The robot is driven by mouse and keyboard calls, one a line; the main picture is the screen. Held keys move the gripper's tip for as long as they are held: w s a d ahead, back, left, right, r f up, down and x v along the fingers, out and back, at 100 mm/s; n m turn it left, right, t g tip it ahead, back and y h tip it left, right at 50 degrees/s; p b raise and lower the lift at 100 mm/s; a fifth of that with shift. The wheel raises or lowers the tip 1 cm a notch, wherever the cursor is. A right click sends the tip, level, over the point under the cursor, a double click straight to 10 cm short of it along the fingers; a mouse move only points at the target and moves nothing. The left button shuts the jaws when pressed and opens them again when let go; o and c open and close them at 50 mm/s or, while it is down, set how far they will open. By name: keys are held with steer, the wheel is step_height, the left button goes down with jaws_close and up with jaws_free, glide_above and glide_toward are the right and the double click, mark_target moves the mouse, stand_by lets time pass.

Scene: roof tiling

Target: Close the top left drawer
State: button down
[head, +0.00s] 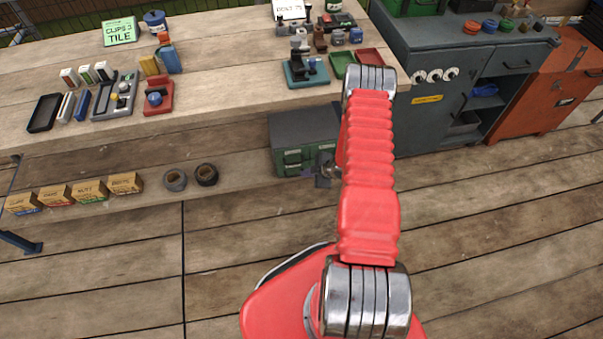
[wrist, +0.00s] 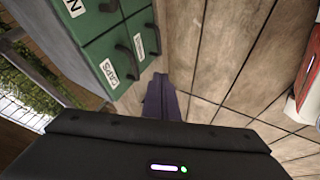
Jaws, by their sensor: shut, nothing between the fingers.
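A small cabinet with a grey top and green drawers (head: 292,162) stands under the workbench, left of my arm. In the wrist view its green drawer fronts (wrist: 125,47) fill the upper left, with white labels and dark handles. One label reads "CAPS". I see no clear gap at the drawers, and cannot tell whether the top left one stands out. My gripper (head: 324,175) is at the right end of the cabinet front, partly behind my red arm. In the wrist view its dark purple fingers (wrist: 159,88) are together and empty, pointing past the drawer fronts, apart from the handles.
The workbench (head: 225,55) above holds several tools, trays and signs. Several small boxes (head: 90,190) and two dark rolls (head: 206,174) sit on the shelf to the left. A grey cabinet (head: 440,95) and an orange one (head: 560,90) stand right. The wooden floor in front is clear.

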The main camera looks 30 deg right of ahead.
steer(key=v, duration=0.5)
steer(key=shift+s+r, duration=0.1)
steer(key=shift+s, duration=0.05)
steer(key=shift+d, duration=0.1)
stand_by(0.4)
